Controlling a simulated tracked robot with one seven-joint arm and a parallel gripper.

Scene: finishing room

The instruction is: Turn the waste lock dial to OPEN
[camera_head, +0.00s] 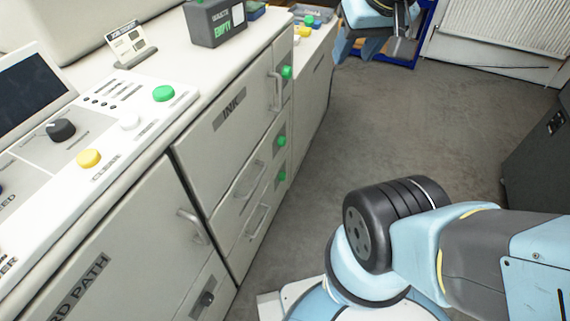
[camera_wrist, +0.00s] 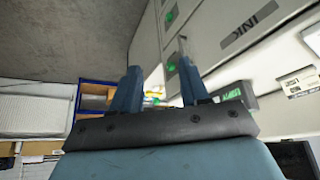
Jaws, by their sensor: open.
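No dial in view carries a readable waste lock label. A small dark knob (camera_head: 208,298) sits on a lower grey panel of the cabinet, at the bottom of the head view; its setting is too small to read. A larger black knob (camera_head: 61,130) stands on the sloped control panel at left. My gripper (camera_head: 375,46) is at the top of the head view, right of the cabinet's far end and far from both knobs. In the wrist view, the two blue fingers of my gripper (camera_wrist: 159,70) stand apart with nothing held between them.
The cabinet (camera_head: 215,140) has an INK door, handles and green buttons along the left. A box with an EMPTY display (camera_head: 215,22) stands on top. Grey floor (camera_head: 400,130) is free between the cabinet and a dark unit (camera_head: 540,150) at right. A blue-framed shelf (camera_wrist: 92,98) is behind.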

